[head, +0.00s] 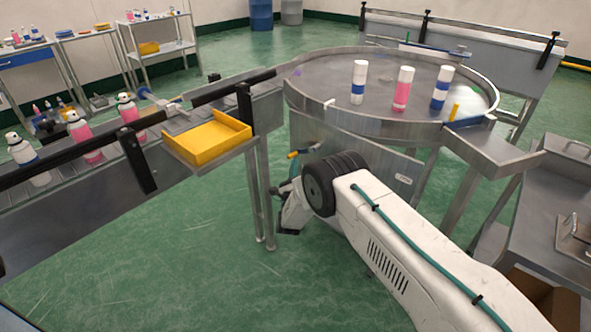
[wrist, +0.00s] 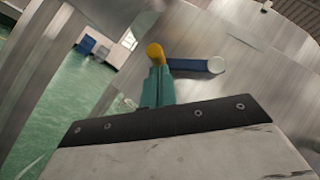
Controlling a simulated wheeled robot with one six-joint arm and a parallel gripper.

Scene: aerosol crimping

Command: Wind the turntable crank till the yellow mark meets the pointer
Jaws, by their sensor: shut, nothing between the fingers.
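The round steel turntable (head: 330,83) stands at centre right in the head view. A small yellow piece (head: 454,112) stands at its right rim beside a blue strip; I cannot tell whether it is the mark or the pointer. The crank's yellow handle (head: 293,155) shows below the turntable's left side. In the wrist view the handle (wrist: 155,51) sits on a blue crank arm (wrist: 190,65) running right to a pale round hub (wrist: 216,65). My gripper (wrist: 157,74) has teal fingers, shut and empty, just below the handle in that view; contact is unclear. My arm partly hides the gripper in the head view.
A white-and-blue can (head: 358,82), a pink can (head: 403,89) and another blue one (head: 441,88) stand on the turntable. A yellow tray (head: 207,139) and a conveyor with bottles lie left. A steel bench (head: 545,215) stands right. Green floor is open at lower left.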

